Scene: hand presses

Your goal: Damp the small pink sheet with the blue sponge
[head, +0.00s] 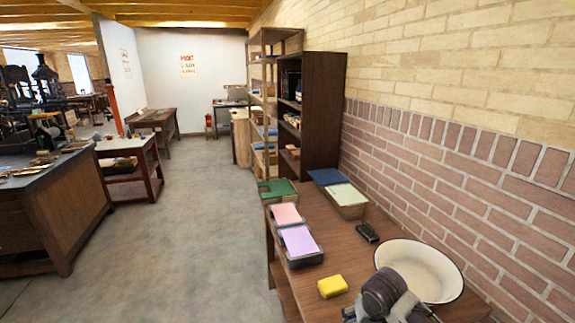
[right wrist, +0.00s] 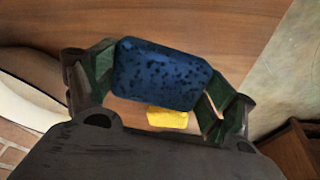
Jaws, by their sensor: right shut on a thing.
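The blue sponge (right wrist: 160,75), speckled with dark pores, sits between the green-padded fingers of my right gripper (right wrist: 158,80) in the right wrist view. The gripper is shut on it, above the brown table. In the head view my right wrist is at the bottom, in front of the white basin, and hides the sponge and fingers. The small pink sheet (head: 285,213) lies flat on a dark block or tray at the table's left edge, behind the lavender sheet (head: 299,239). It is well apart from my right arm. My left gripper is not in view.
A white dark-rimmed basin (head: 440,262) stands at the right of the table (head: 338,244). A yellow sponge (head: 332,287) lies near the front, a dark brush-like object (head: 367,232) near the wall. Pale green (head: 346,194), blue (head: 327,176) and green (head: 275,188) sheets lie farther back.

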